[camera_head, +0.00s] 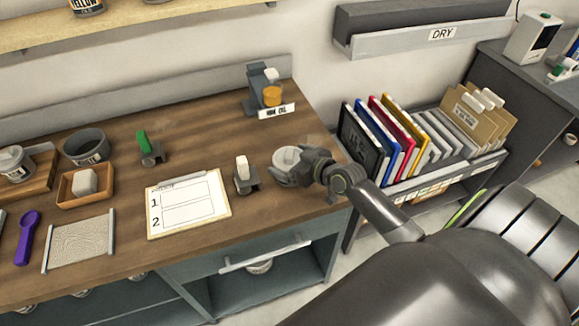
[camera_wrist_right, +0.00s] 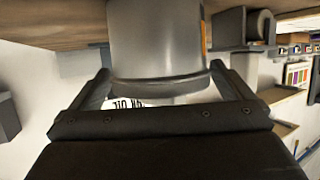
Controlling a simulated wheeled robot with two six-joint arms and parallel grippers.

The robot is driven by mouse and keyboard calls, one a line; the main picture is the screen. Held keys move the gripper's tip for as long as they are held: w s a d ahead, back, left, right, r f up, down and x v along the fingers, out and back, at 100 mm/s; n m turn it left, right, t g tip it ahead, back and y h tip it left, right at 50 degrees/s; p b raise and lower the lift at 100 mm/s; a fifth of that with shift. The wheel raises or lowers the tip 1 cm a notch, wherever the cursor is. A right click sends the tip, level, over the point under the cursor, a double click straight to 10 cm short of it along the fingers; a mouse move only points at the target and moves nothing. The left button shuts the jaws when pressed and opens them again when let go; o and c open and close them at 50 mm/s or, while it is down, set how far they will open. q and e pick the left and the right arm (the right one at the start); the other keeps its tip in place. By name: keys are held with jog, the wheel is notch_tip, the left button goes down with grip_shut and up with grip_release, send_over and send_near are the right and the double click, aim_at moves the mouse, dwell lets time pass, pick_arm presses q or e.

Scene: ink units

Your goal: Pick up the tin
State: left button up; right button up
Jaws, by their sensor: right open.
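A grey round tin with a pale lid (camera_head: 286,157) stands on the wooden bench near its right end. My right gripper (camera_head: 292,172) is at the tin, coming in from the right, and partly covers it. In the right wrist view the tin (camera_wrist_right: 155,42) fills the space between the two spread fingers (camera_wrist_right: 160,80) of the open gripper. One finger is on each side of the tin; I cannot tell whether either touches it. My left gripper is not in view.
A small block holder with a white top (camera_head: 243,175) stands just left of the tin. A numbered card (camera_head: 188,205) lies further left. A stand with an amber bottle (camera_head: 270,92) is behind. A folder rack (camera_head: 425,172) stands right of the bench.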

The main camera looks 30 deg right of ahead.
jog(key=shift+w+a+f, duration=0.1)
jog(key=shift+w+f, duration=0.05)
jog(key=shift+w, duration=0.15)
jog(key=c, duration=1.2)
jog(key=shift+c, duration=0.6)
